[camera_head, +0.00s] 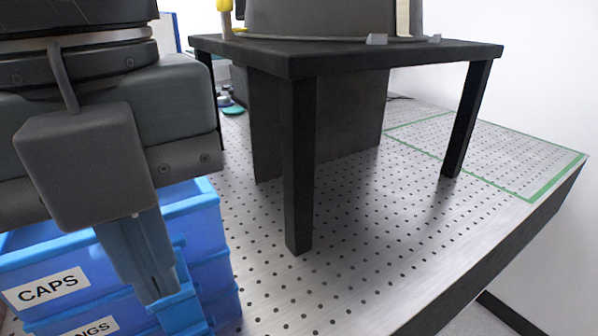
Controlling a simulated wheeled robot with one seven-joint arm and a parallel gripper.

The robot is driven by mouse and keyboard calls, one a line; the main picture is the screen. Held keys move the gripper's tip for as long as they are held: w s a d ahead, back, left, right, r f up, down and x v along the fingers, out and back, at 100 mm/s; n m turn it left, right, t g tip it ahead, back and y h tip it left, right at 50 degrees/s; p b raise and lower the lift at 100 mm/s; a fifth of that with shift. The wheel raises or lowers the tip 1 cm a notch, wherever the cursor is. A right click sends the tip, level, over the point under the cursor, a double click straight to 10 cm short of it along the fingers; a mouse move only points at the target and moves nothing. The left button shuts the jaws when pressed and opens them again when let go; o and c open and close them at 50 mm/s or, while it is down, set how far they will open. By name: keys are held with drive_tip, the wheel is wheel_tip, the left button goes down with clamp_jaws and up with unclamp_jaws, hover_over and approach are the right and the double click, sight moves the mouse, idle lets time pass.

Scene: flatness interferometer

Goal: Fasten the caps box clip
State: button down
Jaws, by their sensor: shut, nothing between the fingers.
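The blue caps box (91,272) stands at the lower left, with a white label reading CAPS on its front. It sits on top of another blue box (133,315) whose label is partly hidden and ends in NGS. My gripper (155,293) points down in front of the right part of the caps box, its fingers together and empty. The fingers hide part of the box front. I cannot make out the clip or whether it is fastened. I cannot tell if the fingertips touch the box.
A black table-like stand (300,160) on legs rises right of the boxes and carries a large grey device (320,18). The perforated metal bench (370,230) is clear around its legs. Green tape (545,190) marks an area at the right edge.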

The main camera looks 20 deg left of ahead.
wheel_tip(320, 180, up, 5)
drive_tip(key=shift+r+p, duration=0.15)
drive_tip(key=shift+p, duration=1)
